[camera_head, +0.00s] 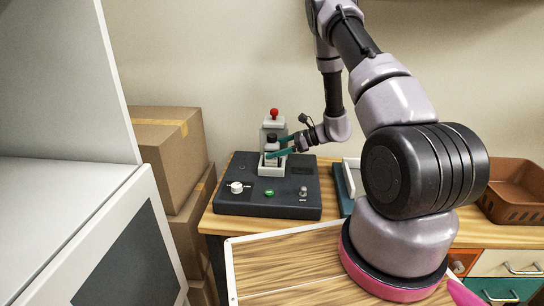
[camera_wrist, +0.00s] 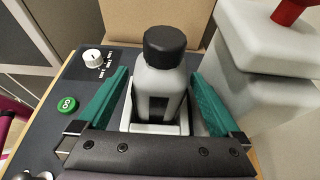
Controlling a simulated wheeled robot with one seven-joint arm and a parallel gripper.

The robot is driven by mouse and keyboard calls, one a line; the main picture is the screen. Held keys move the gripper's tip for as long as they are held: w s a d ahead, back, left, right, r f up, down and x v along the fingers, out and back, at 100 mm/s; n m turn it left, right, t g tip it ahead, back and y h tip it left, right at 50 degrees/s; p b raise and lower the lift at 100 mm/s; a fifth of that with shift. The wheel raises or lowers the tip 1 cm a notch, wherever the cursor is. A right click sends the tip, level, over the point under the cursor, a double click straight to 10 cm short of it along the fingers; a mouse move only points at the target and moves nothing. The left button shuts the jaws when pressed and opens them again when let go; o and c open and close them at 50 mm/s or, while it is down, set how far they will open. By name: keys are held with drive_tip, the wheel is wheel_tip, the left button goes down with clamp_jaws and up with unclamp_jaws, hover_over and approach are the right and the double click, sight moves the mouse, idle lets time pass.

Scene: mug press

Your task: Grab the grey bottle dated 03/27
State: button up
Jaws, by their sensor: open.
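A grey bottle with a black cap (camera_wrist: 160,78) stands upright in a white holder (camera_wrist: 140,126) on the dark press machine. It also shows small in the head view (camera_head: 271,145). No date can be read on it in either view; a dark patch shows on its side. My gripper (camera_wrist: 158,85) is open, with one green finger on each side of the bottle and gaps between them. In the head view my gripper (camera_head: 279,147) reaches in from the right at the bottle.
The dark machine base (camera_head: 230,199) carries a white knob (camera_head: 237,187), a green button (camera_head: 269,193) and a press with a red top (camera_head: 274,113). Cardboard boxes (camera_head: 170,150) stand left. A brown basket (camera_head: 515,190) sits far right. A white cabinet (camera_head: 80,220) fills the left foreground.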

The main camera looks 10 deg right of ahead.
sight(264, 150)
drive_tip(key=x, duration=0.4)
drive_tip(key=shift+a, duration=0.1)
clamp_jaws()
drive_tip(key=shift+r, duration=0.1)
drive_tip(key=shift+r, duration=0.15)
